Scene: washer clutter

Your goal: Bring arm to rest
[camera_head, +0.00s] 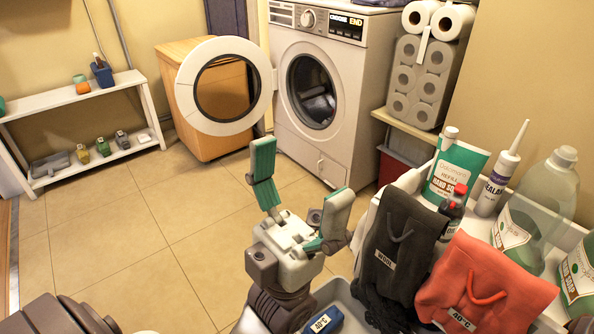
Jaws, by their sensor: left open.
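My left gripper (302,182) is in the middle of the camera_head view, with its green-padded fingers spread wide and pointing up. Nothing is between the fingers. It is in front of the washing machine (341,95), whose round door (268,90) stands swung open to the left. My gripper appears left of the dark grey wool bag (408,250), and its wrist is over or beside a pale grey bin (345,300). My right gripper does not show.
A red bag (485,285) is at the lower right, near bottles, a sealant tube (500,175) and a soap refill pouch (455,170). A blue labelled item (324,321) lies low beside my wrist. A white shelf (75,125) stands left. Tiled floor (150,220) is clear.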

